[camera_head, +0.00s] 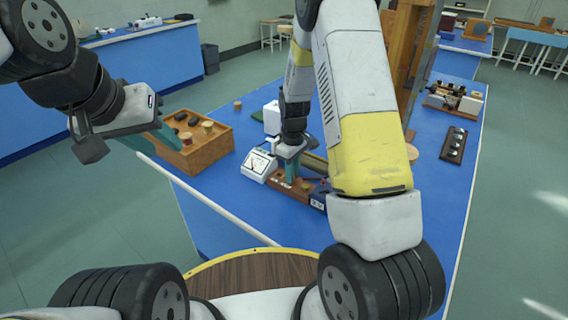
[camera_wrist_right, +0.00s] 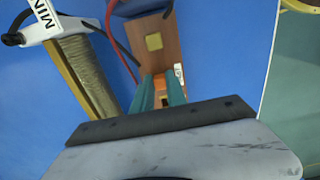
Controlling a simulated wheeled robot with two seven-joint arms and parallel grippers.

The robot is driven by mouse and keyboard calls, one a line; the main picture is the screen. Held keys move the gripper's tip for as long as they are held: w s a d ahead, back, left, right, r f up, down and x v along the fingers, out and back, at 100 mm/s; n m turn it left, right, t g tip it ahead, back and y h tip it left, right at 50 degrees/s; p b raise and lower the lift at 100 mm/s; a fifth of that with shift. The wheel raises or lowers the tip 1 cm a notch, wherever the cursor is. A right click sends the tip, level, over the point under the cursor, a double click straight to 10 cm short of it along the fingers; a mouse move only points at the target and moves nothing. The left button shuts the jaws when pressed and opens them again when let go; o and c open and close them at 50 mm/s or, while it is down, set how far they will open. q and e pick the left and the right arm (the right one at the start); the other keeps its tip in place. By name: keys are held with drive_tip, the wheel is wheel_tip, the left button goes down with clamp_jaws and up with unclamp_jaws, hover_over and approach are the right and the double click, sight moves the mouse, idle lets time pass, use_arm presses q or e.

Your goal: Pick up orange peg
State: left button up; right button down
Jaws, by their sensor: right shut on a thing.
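The orange peg (camera_wrist_right: 160,86) shows in the right wrist view between the two teal fingers of my right gripper (camera_wrist_right: 160,95). The gripper is shut on it, and the fingers hide much of the peg. In the head view my right gripper (camera_head: 291,172) points down at a brown wooden board (camera_head: 283,190) on the blue bench; the peg itself cannot be made out there. The gap between peg and board cannot be told. My left gripper (camera_head: 165,136) hangs at the left near a wooden tray, its fingers seen edge-on.
The wooden tray (camera_head: 212,153) holds several small dark and light pieces. A white meter (camera_head: 258,166) stands left of the board, with a red lead nearby. A coil (camera_wrist_right: 88,75) lies beside the board. A dark strip (camera_head: 453,145) lies on the bench's right side.

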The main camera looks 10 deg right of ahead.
drive_tip(key=shift+r, duration=0.5)
drive_tip(key=r, duration=0.2)
drive_tip(key=shift+s+a+r, duration=0.1)
drive_tip(key=shift+s+r, duration=0.2)
drive_tip(key=shift+r, duration=0.1)
drive_tip(key=shift+s+a+r, duration=0.9)
drive_tip(key=shift+s+r, duration=0.2)
drive_tip(key=shift+s, duration=2.65)
drive_tip(key=shift+s+a+r, duration=0.9)
drive_tip(key=shift+s+r, duration=0.15)
drive_tip(key=shift+s, duration=2.65)
drive_tip(key=w+f, duration=0.1)
drive_tip(key=w, duration=1.8)
drive_tip(key=shift+s+d+f, duration=0.1)
drive_tip(key=shift+d+f, duration=0.05)
drive_tip(key=shift+f, duration=1.55)
drive_tip(key=shift+d+f, duration=0.1)
drive_tip(key=shift+f, duration=1.55)
